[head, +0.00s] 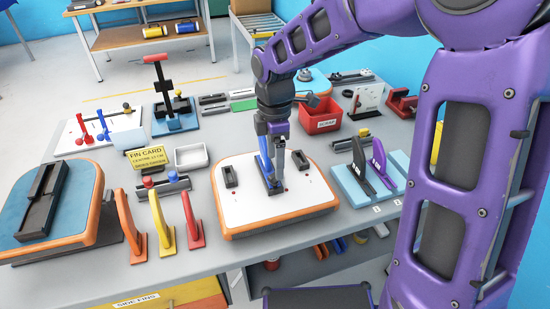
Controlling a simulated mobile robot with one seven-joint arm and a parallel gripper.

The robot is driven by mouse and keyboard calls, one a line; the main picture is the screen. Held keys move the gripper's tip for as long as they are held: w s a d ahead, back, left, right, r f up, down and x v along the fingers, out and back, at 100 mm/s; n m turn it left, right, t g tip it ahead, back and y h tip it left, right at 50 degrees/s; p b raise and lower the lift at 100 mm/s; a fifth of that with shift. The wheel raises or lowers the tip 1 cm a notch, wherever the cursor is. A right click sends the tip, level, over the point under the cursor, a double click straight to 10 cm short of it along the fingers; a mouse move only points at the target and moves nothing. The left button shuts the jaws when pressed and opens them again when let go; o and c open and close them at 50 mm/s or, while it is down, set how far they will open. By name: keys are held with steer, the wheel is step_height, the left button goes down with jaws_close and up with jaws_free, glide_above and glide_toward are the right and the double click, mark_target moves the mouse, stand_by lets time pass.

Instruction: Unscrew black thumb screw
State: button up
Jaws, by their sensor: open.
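A white board with an orange rim (232,201) lies near the middle of the table. A dark fin box with a blue upright fin (264,170) is at its centre. Two small black blocks (230,176) (300,160) sit on the board at either side. My gripper (274,166) points straight down at the blue fin. It is open, with a grey finger close beside the fin; contact cannot be told. The black thumb screw cannot be made out; the gripper and fin cover much of that spot.
Orange, yellow and red fins (161,222) stand left of the board. Purple and black fins (382,160) stand on a light-blue rack at right. A yellow fin card (147,159), a white tray (191,157) and a red scrap bin (321,116) are behind. A blue board (68,215) lies far left.

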steer(key=m, duration=0.4)
steer(key=shift+b, duration=0.35)
steer(key=shift+m+b, duration=0.3)
steer(key=shift+m, duration=0.8)
steer(key=shift+s+m, duration=0.1)
steer(key=shift+m, duration=0.9)
steer(key=shift+m+b, duration=0.4)
steer(key=shift+m, duration=1.6)
